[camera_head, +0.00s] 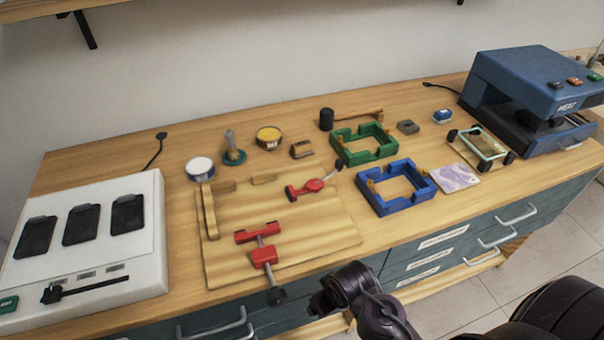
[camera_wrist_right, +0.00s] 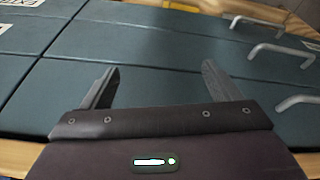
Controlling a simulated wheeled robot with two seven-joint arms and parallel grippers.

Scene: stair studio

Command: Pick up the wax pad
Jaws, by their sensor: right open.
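No label marks the wax pad, and I cannot tell for sure which item it is. A small brown block (camera_head: 302,149) lies behind the wooden work board, and a small grey block (camera_head: 408,127) lies right of the green frame. A round tin with a yellow top (camera_head: 269,137) stands left of the brown block. My right gripper (camera_wrist_right: 160,78) is open and empty in the right wrist view, in front of the teal drawer fronts. Dark links of my arm show at the bottom of the head view. My left gripper is not in view.
The bench holds a wooden board (camera_head: 325,236) with red clamps, a green frame (camera_head: 352,154), a blue frame (camera_head: 392,207), a patterned sheet (camera_head: 455,177) and a wire-legged glass stand (camera_head: 480,146). A white device (camera_head: 145,250) stands left, a blue heat press (camera_head: 515,75) right. Drawer handles (camera_wrist_right: 280,54) protrude.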

